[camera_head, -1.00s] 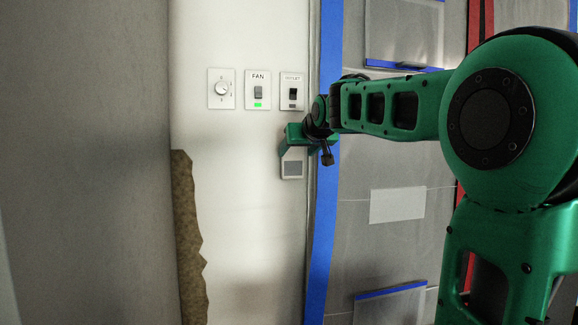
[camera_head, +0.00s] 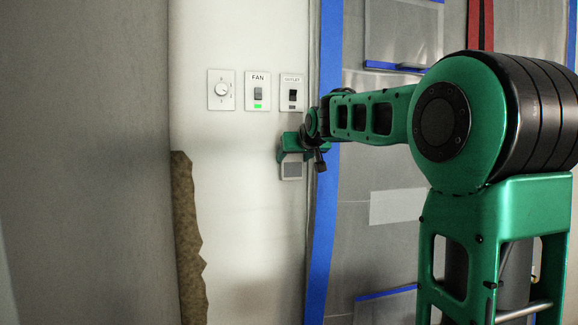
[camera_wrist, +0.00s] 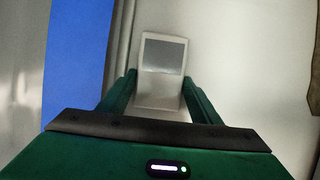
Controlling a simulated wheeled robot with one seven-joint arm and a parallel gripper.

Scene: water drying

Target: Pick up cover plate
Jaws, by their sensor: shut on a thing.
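The cover plate (camera_head: 292,171) is a small white rectangle with a grey rectangular area, upright at the wall below the outlet switch. In the wrist view, the cover plate (camera_wrist: 163,88) stands between the two green fingers of my gripper (camera_wrist: 160,78). My gripper (camera_head: 291,155) is shut on the plate, with one finger at each side edge. In the head view, my gripper covers the upper part of the plate. I cannot tell whether the plate touches the wall.
Above are a dial plate (camera_head: 222,90), a FAN switch (camera_head: 258,91) with a green light, and an outlet switch (camera_head: 292,93). Blue tape (camera_head: 325,200) and plastic sheeting (camera_head: 385,255) are at right. A ragged brown edge (camera_head: 187,235) runs down the left. The lower wall is clear.

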